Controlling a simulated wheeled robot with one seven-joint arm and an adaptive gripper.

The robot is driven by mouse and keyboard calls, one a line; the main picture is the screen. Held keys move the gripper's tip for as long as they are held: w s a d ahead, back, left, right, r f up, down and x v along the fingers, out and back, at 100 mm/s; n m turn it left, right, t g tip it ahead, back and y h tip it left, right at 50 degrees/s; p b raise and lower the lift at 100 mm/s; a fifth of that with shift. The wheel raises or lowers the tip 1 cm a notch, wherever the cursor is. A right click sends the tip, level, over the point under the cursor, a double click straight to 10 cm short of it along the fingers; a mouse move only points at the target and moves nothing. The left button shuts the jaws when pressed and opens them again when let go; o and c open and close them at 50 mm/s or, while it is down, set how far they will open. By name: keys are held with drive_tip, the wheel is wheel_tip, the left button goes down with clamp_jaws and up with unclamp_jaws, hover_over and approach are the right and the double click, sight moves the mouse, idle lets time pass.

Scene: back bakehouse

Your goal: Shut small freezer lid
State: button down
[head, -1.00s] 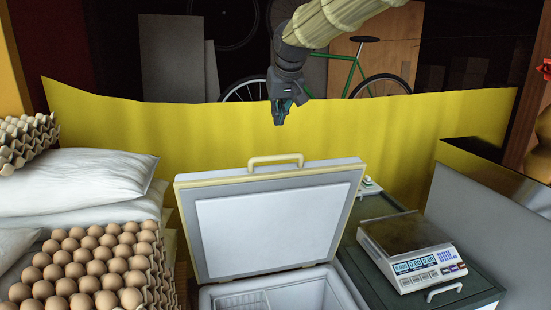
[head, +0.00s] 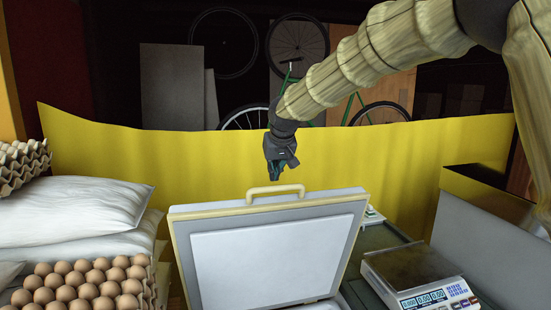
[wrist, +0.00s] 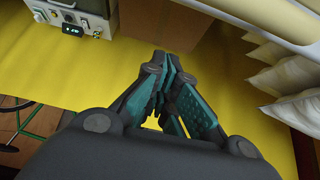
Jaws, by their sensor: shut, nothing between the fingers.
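The small freezer's lid (head: 275,265) stands raised in the head view, its pale inner panel facing me. A cream handle (head: 276,189) sits on its top edge. The freezer body is mostly below the picture's edge. My gripper (head: 275,180) points down just above the handle in the picture and appears to be behind the lid. Contact between them cannot be told. In the wrist view my gripper's teal-padded fingers (wrist: 168,75) are together and hold nothing. I cannot pick out the lid handle in that view.
A yellow sheet (head: 150,165) hangs behind the lid. Egg trays (head: 85,285) and white sacks (head: 75,195) stand at the left. A scale (head: 415,275) sits on the counter at the right. In the wrist view, a box with a display (wrist: 72,22) is at top left.

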drive_tip(key=s+f+p, duration=0.2)
drive_tip(key=f, duration=0.1)
drive_tip(key=shift+s+d+f+p, duration=0.1)
drive_tip(key=shift+d+f+p, duration=0.05)
drive_tip(key=shift+p, duration=0.2)
drive_tip(key=shift+s, duration=0.1)
idle(0.4)
